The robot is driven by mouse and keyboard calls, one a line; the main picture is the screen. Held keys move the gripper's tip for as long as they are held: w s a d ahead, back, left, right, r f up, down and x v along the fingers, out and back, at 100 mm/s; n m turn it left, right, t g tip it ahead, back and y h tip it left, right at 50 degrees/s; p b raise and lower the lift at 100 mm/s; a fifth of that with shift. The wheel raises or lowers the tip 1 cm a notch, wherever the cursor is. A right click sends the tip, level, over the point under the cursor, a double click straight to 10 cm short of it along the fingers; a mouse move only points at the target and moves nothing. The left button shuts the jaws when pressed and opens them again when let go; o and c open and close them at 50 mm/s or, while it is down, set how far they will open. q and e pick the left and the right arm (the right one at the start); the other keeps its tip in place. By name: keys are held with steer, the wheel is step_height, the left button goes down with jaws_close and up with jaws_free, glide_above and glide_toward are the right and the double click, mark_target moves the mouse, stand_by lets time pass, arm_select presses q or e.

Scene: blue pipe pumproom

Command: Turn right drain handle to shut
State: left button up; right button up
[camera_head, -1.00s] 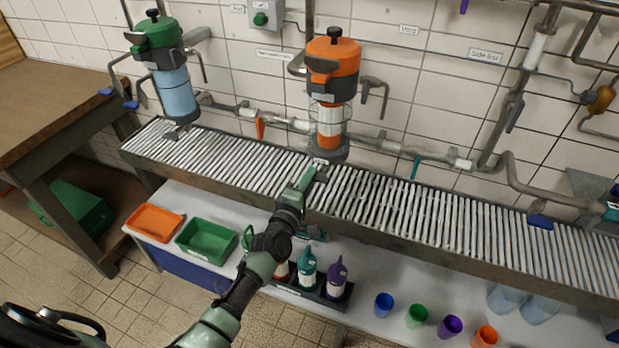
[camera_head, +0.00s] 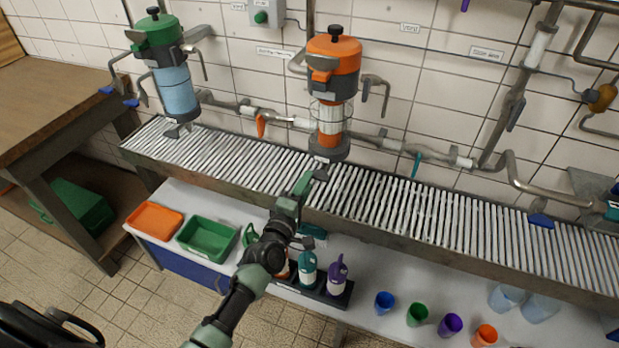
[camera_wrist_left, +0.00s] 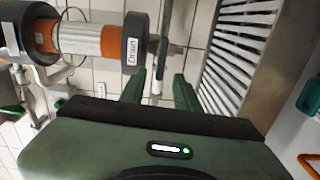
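The right vessel (camera_head: 334,62), orange-topped with a clear and orange body, stands over the grated trough. Its dark base carries a "Drain" label, legible in the left wrist view (camera_wrist_left: 132,50). A small dark grey drain handle (camera_head: 321,174) appears below that base in the head view; its exact angle is hard to tell. My left gripper (camera_head: 312,181) is just below the vessel base, close to the handle. In the left wrist view its two green fingers (camera_wrist_left: 158,84) are apart, with a visible gap. Contact with the handle cannot be told. My right gripper is not in view.
The slatted trough (camera_head: 420,208) runs along the wall under both vessels. A green-topped vessel (camera_head: 160,45) stands left. Wall pipes carry an orange handle (camera_head: 261,124) and a teal handle (camera_head: 417,166). Bottles (camera_head: 307,270), cups and trays (camera_head: 207,238) stand on the lower shelf.

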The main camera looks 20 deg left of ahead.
arm_select(q)
steer(key=s, duration=0.4)
steer(key=shift+s, duration=0.15)
steer(key=s+d+f+m+g, duration=0.1)
steer(key=s+f+m+g, duration=0.3)
steer(key=f, duration=0.6)
steer(key=s+f+m+g, duration=0.1)
steer(key=s+f+m, duration=0.1)
steer(key=s+f, duration=0.6)
steer(key=s+d+f+m+g, duration=0.1)
steer(key=s+f+m+g, duration=0.2)
steer(key=f, duration=0.9)
steer(key=s+a+f+m+g, duration=0.1)
steer(key=s+f+m+g, duration=0.2)
steer(key=s+f, duration=0.3)
steer(key=s+a+f+m+g, duration=0.1)
steer(key=s+f+m+g, duration=0.2)
steer(key=s, duration=1.4)
steer(key=s+a+f+m+g, duration=0.1)
steer(key=s+f+m+g, duration=0.2)
steer(key=s+f, duration=0.6)
steer(key=s+m, duration=0.1)
steer(key=s, duration=0.2)
steer(key=shift+s+a+f+m+y, duration=0.2)
steer(key=shift+f+m+y, duration=0.1)
steer(key=shift+f+m, duration=0.1)
